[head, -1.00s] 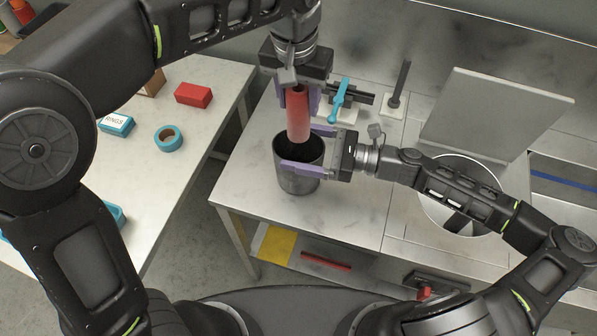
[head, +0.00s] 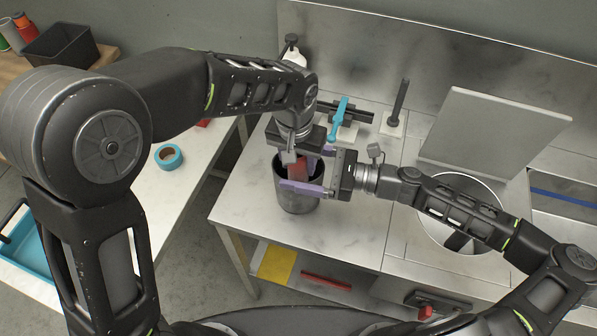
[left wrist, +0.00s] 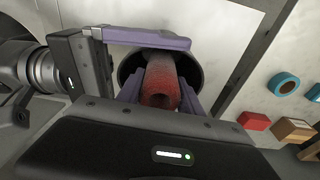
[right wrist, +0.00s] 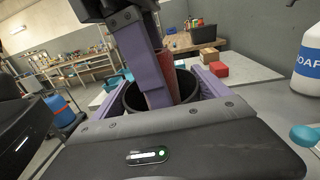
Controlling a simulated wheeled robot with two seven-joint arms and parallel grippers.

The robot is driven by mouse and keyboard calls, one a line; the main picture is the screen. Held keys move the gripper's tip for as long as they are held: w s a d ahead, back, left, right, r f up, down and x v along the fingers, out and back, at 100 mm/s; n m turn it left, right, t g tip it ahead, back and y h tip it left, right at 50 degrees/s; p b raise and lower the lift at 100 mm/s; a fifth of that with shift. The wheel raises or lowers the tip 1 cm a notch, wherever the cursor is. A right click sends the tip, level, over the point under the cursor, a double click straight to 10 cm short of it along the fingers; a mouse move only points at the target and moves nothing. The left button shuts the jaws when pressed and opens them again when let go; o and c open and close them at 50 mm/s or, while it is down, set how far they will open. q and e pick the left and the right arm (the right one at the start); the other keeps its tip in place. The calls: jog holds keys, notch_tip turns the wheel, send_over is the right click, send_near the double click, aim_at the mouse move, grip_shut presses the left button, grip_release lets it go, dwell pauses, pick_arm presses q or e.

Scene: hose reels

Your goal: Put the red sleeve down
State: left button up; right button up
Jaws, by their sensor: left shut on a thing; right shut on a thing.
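The red sleeve (head: 300,170) is upright in my left gripper (head: 296,160), with its lower part inside the dark metal pot (head: 298,204). The left wrist view shows the sleeve (left wrist: 162,82) between the purple fingers, over the pot's opening. My right gripper (head: 303,177) is shut on the pot from the right side, its fingers around the upper wall. The right wrist view shows the sleeve (right wrist: 172,62) inside the pot's rim (right wrist: 131,97). The sleeve's lower end is hidden, so I cannot tell whether it touches the bottom.
The pot stands near the left end of a bench (head: 245,200). A blue-handled tool (head: 339,115), a dark upright post (head: 399,102) and a leaning grey panel (head: 490,130) are behind and right. A blue tape roll (head: 169,156) lies on the left table, across a gap.

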pick_arm(q)
jog(key=shift+f, duration=2.2)
jog(key=shift+f, duration=0.1)
jog(key=o, duration=1.1)
notch_tip(320, 180, up, 12)
send_over(299, 174)
jog(key=w, duration=0.1)
jog(key=shift+w+a, duration=0.1)
jog(key=shift+a, duration=0.2)
pick_arm(e)
jog(key=o, duration=1.3)
